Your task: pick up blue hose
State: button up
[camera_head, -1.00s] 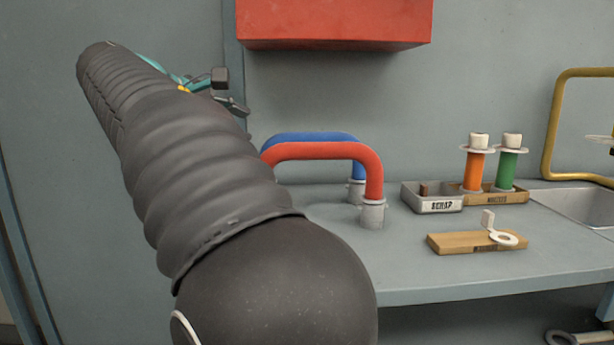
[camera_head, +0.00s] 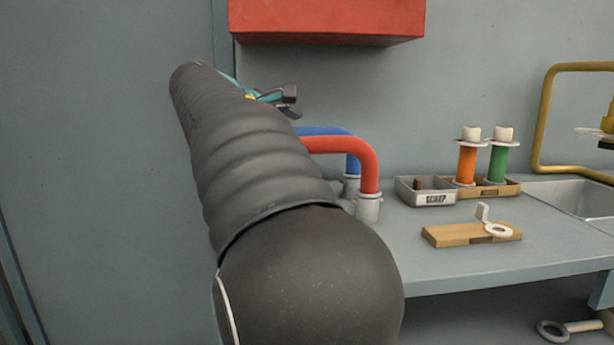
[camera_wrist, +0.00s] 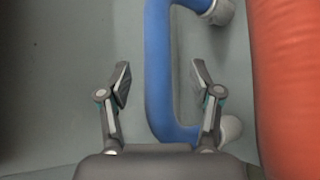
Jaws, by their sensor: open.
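The blue hose (camera_head: 338,133) is a bent tube standing at the back of the counter, behind the red hose (camera_head: 358,155). My own arm hides its left part in the head view. In the wrist view the blue hose (camera_wrist: 159,70) runs between the two fingers of my gripper (camera_wrist: 161,82), and a grey fitting shows at each end. My gripper is open, with a finger on either side of the hose and gaps to both. The red hose fills the right side of the wrist view (camera_wrist: 290,80). In the head view my gripper (camera_head: 289,102) is partly hidden.
A grey scrap tray (camera_head: 427,198), orange and green cylinders (camera_head: 467,163) on a wooden block, and a wooden board (camera_head: 470,234) stand to the right on the counter (camera_head: 440,270). A red box (camera_head: 327,18) hangs on the wall above. The sink (camera_head: 575,198) is far right.

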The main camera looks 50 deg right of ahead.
jog(key=x, duration=0.5)
jog(key=shift+w+r, duration=0.1)
jog(key=shift+r, duration=0.15)
grip_shut()
